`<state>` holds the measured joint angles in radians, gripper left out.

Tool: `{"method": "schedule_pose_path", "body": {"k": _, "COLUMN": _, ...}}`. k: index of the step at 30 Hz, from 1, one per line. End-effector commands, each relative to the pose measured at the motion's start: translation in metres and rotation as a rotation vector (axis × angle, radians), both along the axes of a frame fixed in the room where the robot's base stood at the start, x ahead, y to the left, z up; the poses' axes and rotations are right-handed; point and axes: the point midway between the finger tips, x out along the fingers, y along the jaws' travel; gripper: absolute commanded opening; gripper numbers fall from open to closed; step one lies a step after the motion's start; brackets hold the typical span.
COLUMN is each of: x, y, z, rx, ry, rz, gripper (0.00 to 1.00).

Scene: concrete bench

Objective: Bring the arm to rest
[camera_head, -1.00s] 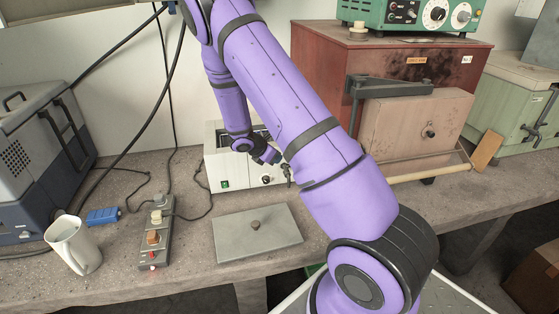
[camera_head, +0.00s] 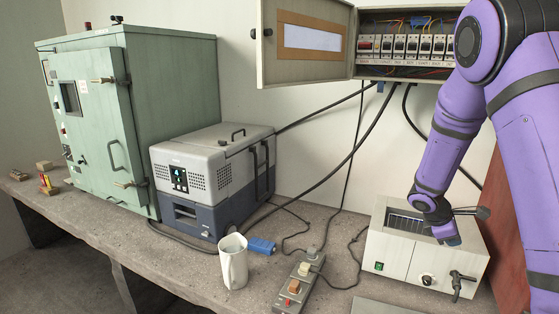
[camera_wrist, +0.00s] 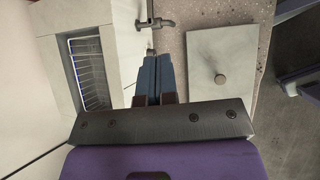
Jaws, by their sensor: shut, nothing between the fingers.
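My purple arm comes down from the upper right in the head view. My gripper (camera_head: 452,240) is at the top of the white box-shaped bath (camera_head: 388,254), by its right front part. In the wrist view my gripper (camera_wrist: 156,58) shows two blue-grey fingers pressed together with nothing between them. The bath (camera_wrist: 124,45) lies to the left of the fingers there, with a wire rack (camera_wrist: 90,75) in its opening. Whether the fingers touch the bath cannot be told.
A flat grey lid with a knob (camera_wrist: 221,60) lies on the bench right of the fingers. A white mug (camera_head: 233,263), a power strip (camera_head: 292,287), a blue connector (camera_head: 262,246) and a grey-blue cool box (camera_head: 212,175) stand left. An open breaker box (camera_head: 305,42) hangs above.

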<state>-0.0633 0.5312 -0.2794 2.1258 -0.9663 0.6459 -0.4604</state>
Motion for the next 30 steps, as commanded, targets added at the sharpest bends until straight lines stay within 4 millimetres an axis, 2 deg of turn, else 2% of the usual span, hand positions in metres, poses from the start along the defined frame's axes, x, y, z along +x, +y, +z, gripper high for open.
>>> {"method": "schedule_pose_path", "body": {"k": 1, "x": -0.005, "y": 0.006, "z": 0.018, "rx": 0.019, "ry": -0.044, "rz": -0.037, "gripper": 0.00}}
{"method": "schedule_pose_path", "body": {"k": 6, "x": -0.026, "y": 0.026, "z": 0.067, "rx": 0.091, "ry": -0.176, "rz": -0.171, "gripper": 0.00}}
{"method": "schedule_pose_path", "body": {"k": 15, "x": -0.076, "y": 0.065, "z": 0.142, "rx": 0.238, "ry": -0.381, "rz": -0.390, "gripper": 0.00}}
{"method": "schedule_pose_path", "body": {"k": 21, "x": -0.116, "y": 0.091, "z": 0.184, "rx": 0.347, "ry": -0.500, "rz": -0.524, "gripper": 0.00}}
{"method": "schedule_pose_path", "body": {"k": 30, "x": -0.183, "y": 0.131, "z": 0.230, "rx": 0.527, "ry": -0.646, "rz": -0.705, "gripper": 0.00}}
